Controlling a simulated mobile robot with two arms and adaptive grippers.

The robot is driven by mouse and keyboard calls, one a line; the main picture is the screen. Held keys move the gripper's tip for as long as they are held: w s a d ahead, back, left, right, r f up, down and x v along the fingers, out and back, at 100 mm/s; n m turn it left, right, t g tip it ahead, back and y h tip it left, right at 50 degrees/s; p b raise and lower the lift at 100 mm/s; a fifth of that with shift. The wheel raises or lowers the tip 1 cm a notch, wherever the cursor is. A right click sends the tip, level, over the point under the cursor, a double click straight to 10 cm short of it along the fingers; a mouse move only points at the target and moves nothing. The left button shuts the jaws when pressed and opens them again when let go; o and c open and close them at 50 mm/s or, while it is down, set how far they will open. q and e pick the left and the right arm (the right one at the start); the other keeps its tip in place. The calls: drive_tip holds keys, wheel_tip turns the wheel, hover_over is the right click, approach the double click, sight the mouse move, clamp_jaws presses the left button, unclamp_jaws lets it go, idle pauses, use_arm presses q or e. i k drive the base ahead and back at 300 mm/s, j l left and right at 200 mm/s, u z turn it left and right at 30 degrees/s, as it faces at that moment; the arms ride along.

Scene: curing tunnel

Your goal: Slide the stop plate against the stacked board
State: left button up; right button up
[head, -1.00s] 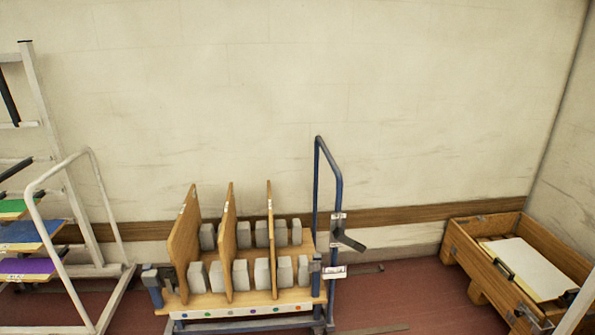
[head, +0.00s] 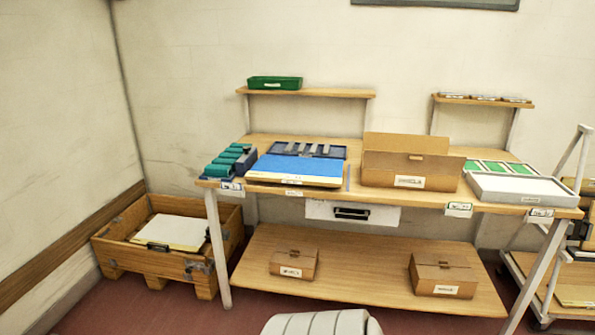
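Neither of my grippers shows in the head view. I cannot make out a stop plate for certain. A cream board (head: 178,232) with a dark handle-like part (head: 158,246) at its near edge lies in a wooden crate (head: 132,272) on the floor at the left. I cannot tell whether this is the stacked board. The blue trolley with upright wooden boards is out of view now.
A wooden workbench (head: 310,192) stands right of the crate, bearing a blue-topped board (head: 292,166), an open cardboard box (head: 408,165) and a grey tray (head: 520,189). Its lower shelf (head: 362,282) holds two small cartons. A white rack (head: 578,160) stands at the far right.

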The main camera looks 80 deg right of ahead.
sight(250, 156)
drive_tip(key=l+z, duration=0.15)
drive_tip(key=l, duration=0.35)
drive_tip(key=l+z, duration=0.15)
drive_tip(key=l, duration=0.35)
drive_tip(key=l+z, duration=0.15)
drive_tip(key=l, duration=0.35)
drive_tip(key=i+l+z, duration=0.15)
drive_tip(key=l, duration=0.3)
drive_tip(key=i+l+z, duration=0.15)
drive_tip(key=l, duration=0.35)
drive_tip(key=k, duration=0.05)
